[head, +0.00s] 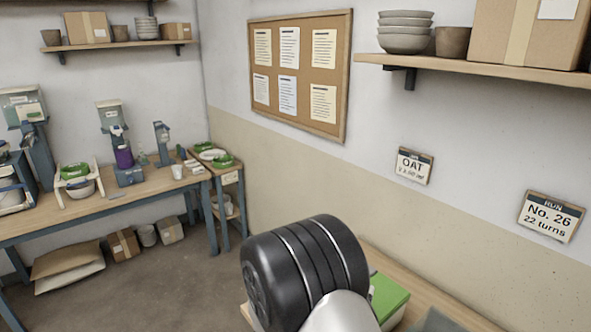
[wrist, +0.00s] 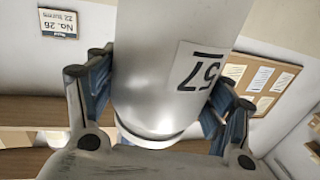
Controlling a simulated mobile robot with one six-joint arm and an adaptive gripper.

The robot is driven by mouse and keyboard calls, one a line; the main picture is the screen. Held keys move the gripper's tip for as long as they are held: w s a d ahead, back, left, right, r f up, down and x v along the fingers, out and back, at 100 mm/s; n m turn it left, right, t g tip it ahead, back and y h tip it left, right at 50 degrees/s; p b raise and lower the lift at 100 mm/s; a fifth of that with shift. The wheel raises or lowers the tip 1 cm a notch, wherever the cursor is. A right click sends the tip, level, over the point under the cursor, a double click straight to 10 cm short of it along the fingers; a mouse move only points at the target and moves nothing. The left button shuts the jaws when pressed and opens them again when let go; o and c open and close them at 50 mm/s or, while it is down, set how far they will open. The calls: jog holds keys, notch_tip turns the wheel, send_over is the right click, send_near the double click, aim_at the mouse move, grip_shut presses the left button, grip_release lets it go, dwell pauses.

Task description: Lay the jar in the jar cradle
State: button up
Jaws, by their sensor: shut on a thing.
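In the wrist view my gripper (wrist: 160,104) is shut on a pale grey, smooth cylindrical jar (wrist: 150,65). Its blue-padded fingers press on opposite sides near the jar's rounded end. The jar has a white label reading 57, which appears upside down in this view. The jar's other end runs out of the top of the picture. In the head view my black arm joint fills the lower middle, and my gripper and the jar cannot be made out there. I cannot make out the jar cradle in either view.
A wooden bench (head: 380,253) runs along the right wall, with a green-topped box (head: 388,297) beside my arm. A long bench (head: 110,203) at the left carries dispensers and bowls. A shelf (head: 470,70) juts out at upper right. Open floor (head: 190,270) lies between.

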jog(key=w+r+n+t+y+b, duration=0.3)
jog(key=n+y, duration=0.5)
jog(key=y, duration=0.3)
jog(key=shift+w+r+t+y, duration=0.3)
jog(key=shift+w+t, duration=0.3)
jog(key=shift+w, duration=0.65)
